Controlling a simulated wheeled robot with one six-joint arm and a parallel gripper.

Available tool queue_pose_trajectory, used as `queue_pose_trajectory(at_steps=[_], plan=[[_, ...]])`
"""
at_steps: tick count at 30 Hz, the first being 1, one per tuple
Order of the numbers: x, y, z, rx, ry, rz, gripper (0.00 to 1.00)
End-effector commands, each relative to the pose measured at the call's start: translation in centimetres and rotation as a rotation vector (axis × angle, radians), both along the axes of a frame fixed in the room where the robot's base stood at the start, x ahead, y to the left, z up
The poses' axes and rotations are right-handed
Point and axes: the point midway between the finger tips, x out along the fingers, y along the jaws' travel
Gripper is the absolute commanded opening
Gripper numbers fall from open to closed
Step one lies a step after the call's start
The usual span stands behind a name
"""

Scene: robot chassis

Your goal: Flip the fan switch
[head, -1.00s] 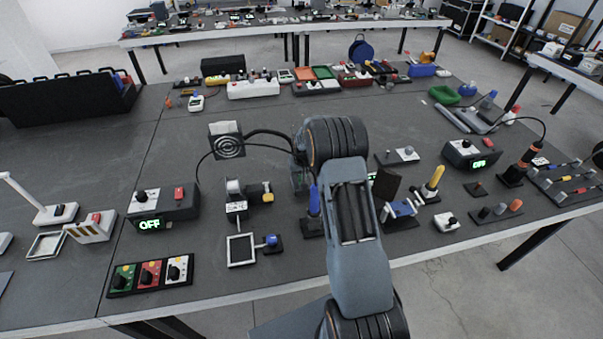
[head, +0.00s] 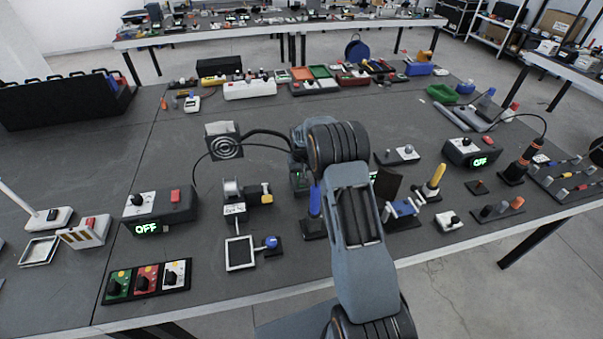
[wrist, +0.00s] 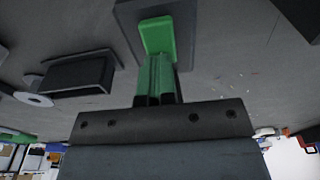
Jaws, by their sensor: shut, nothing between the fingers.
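The fan (head: 224,141) is a dark square unit with pale rings, standing left of my arm in the head view. Its black cable runs right and passes behind my arm. In the wrist view a bright green switch-like piece (wrist: 158,36) sits on a dark base (wrist: 187,30). I cannot tell which way it is tilted. My gripper (wrist: 158,60) is shut and empty, its fingertips right at the near end of the green piece. Whether they touch it is unclear. In the head view my arm hides most of the gripper and the switch.
A spool holder (head: 232,188) stands left of my arm, and a blue-handled piece (head: 314,202) stands close beside it. A control box (head: 160,206) reading OFF is further left. A yellow-handled lever (head: 435,180) stands to the right. Open table lies behind the fan.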

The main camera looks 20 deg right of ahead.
Motion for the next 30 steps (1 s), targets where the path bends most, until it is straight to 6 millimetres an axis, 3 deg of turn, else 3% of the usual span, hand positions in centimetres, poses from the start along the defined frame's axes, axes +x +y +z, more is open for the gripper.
queue_pose_trajectory(at_steps=[1, 20, 23, 30], plan=[[-0.9, 0.4, -1.2, 0.007, 0.026, 0.001, 0.00], [-2.0, 0.1, -0.7, 0.006, 0.030, -0.006, 0.00], [-2.0, 0.0, 0.3, 0.006, 0.026, -0.007, 0.00], [-1.9, 0.3, 4.8, 0.003, 0.009, -0.002, 0.00]])
